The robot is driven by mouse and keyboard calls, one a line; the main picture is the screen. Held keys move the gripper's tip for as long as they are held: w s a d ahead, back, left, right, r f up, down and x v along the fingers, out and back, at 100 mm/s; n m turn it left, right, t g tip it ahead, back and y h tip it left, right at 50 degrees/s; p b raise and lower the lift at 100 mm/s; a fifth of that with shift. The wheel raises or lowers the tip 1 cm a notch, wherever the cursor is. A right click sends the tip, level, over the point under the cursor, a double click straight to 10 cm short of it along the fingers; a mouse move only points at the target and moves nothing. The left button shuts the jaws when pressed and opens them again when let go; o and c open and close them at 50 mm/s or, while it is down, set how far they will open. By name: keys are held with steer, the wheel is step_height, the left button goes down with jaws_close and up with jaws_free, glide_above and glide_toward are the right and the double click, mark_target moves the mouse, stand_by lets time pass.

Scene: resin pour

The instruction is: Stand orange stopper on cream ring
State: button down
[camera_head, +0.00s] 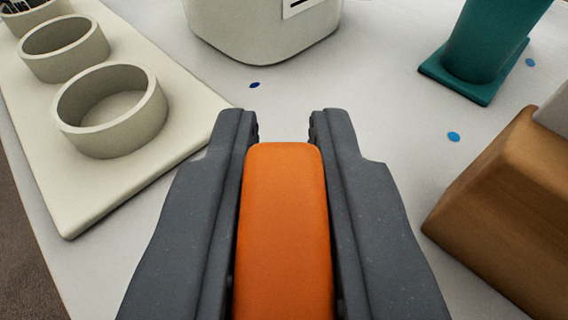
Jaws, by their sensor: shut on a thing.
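The orange stopper (286,230) is a rounded orange block between the two dark grey fingers of my gripper (284,135). My gripper is shut on it, and its lower part runs out of the bottom of the picture. Cream rings stand in a row on a cream board at the left: the nearest ring (68,128), another ring (32,62) behind it, and a further one (22,22) at the top left corner. The nearest ring is left of my gripper and apart from it. I cannot tell which ring the task names.
The cream board (78,205) has its near corner at the lower left. A pale container (262,45) stands at the back middle. A teal stand (478,50) is at the back right. A brown block (505,190) is close on the right. Blue spots mark the white table.

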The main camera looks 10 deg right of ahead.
steer(key=shift+f, duration=1.25)
stand_by(0.5)
steer(key=c, duration=1.3)
jaws_free()
steer(key=shift+c, duration=0.2)
steer(key=shift+s+r, duration=0.1)
steer(key=shift+s, duration=0.05)
steer(key=p+v, duration=0.3)
steer(key=v, duration=1)
steer(key=r, duration=0.1)
steer(key=r+p, duration=0.1)
steer(key=r, duration=0.3)
steer(key=shift+s+p, duration=0.25)
steer(key=shift+p, duration=0.05)
